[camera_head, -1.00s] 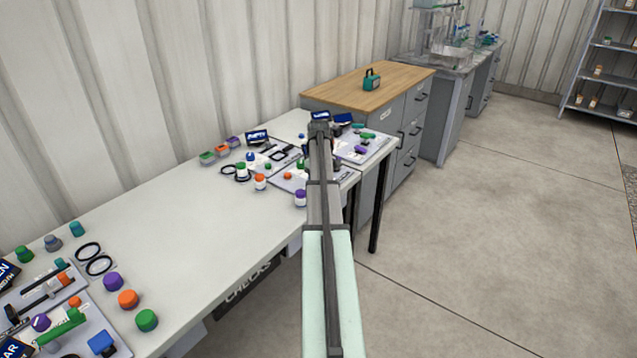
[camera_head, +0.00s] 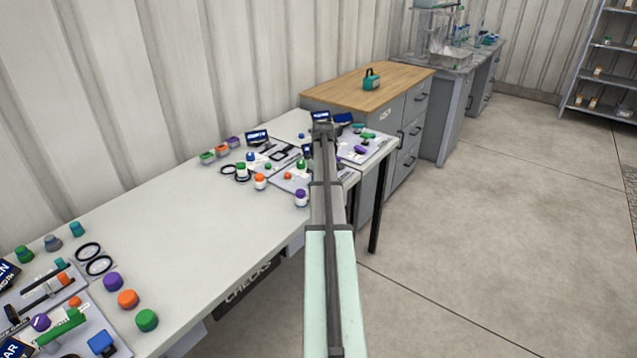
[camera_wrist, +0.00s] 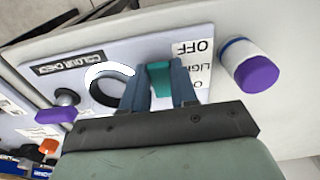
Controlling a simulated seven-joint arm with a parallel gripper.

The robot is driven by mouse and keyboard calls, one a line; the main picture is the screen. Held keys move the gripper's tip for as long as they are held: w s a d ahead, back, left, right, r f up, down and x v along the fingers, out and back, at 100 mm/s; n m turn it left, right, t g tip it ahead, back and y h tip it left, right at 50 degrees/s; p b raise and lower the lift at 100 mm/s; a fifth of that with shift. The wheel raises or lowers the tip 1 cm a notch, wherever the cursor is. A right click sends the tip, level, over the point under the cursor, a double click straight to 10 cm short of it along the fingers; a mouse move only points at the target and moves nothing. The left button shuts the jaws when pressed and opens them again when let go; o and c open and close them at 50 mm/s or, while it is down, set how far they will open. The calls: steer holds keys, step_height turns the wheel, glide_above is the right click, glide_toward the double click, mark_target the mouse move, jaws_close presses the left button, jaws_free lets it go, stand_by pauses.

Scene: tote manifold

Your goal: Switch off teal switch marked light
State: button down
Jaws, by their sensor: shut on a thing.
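The teal switch (camera_wrist: 160,82) sits in the middle of the wrist view, on a pale panel (camera_wrist: 110,58). My gripper (camera_wrist: 161,92) has its two blue-grey fingers on either side of the switch and is shut on it. A white label (camera_wrist: 193,48) next to it reads upside down "OFF", with "LIGHT" partly covered by the right finger and another word cut off below. The switch's lower part is hidden by my gripper. In the head view my arm covers the switch and the fingertips.
A purple-capped white jar (camera_wrist: 250,68) stands close right of the label.

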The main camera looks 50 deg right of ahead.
steer(key=shift+s+f+t, duration=0.15)
steer(key=shift+s+t, duration=0.05)
steer(key=shift+t, duration=0.7)
steer(key=c, duration=0.9)
jaws_free()
steer(key=shift+v, duration=6.95)
